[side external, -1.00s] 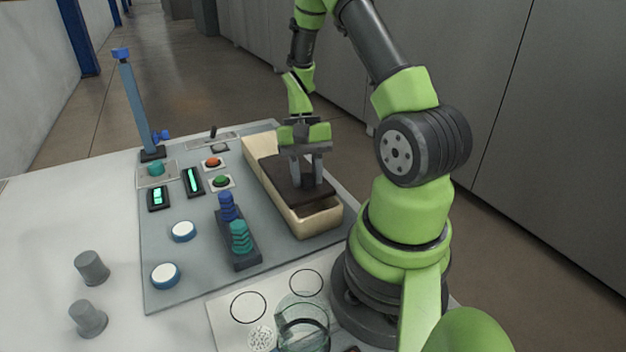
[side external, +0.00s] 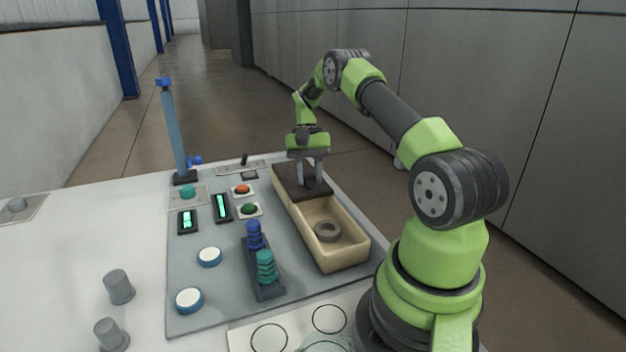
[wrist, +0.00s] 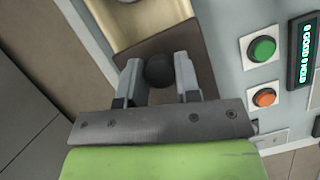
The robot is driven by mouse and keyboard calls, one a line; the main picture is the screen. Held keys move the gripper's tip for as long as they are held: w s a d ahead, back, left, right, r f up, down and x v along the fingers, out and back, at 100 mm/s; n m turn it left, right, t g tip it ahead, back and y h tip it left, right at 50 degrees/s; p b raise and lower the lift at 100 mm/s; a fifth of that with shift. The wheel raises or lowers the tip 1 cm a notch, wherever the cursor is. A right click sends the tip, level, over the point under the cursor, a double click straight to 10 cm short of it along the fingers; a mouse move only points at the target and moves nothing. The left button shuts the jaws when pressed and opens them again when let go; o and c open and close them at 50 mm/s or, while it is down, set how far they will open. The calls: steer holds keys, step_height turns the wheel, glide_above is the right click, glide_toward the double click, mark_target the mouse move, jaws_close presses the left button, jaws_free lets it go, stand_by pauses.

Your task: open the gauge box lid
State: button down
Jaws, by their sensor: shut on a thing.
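The gauge box (side external: 344,261) is a long cream tray on the grey panel. Its dark brown lid (side external: 287,180) lies over the far end, and the near part of the box is open. A dark grey ring (side external: 327,231) lies inside the open part. My gripper (side external: 311,184) points down at the lid and is shut on its round dark knob (wrist: 158,70). In the wrist view the knob sits between the two fingers, with the lid (wrist: 205,72) around it and a bit of the cream box (wrist: 140,18) beyond.
Left of the box are an orange button (side external: 242,189), a green button (side external: 249,208), lit displays (side external: 222,207) and a rack with blue and teal stacks (side external: 262,262). A tall blue post (side external: 174,130) stands at the back. Two grey cylinders (side external: 118,287) stand at the front left.

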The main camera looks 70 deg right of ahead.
steer(key=shift+w+d, duration=0.2)
stand_by(0.3)
steer(key=c, duration=0.8)
jaws_free()
steer(key=shift+r, duration=0.1)
steer(key=shift+w+d+r, duration=0.1)
steer(key=shift+d+r, duration=0.05)
steer(key=shift+r, duration=0.05)
steer(key=shift+w+d+r, duration=0.1)
steer(key=shift+d+r, duration=0.1)
steer(key=shift+r, duration=2.1)
steer(key=shift+w+d+r, duration=0.1)
steer(key=shift+d+r, duration=0.05)
steer(key=shift+r, duration=2.15)
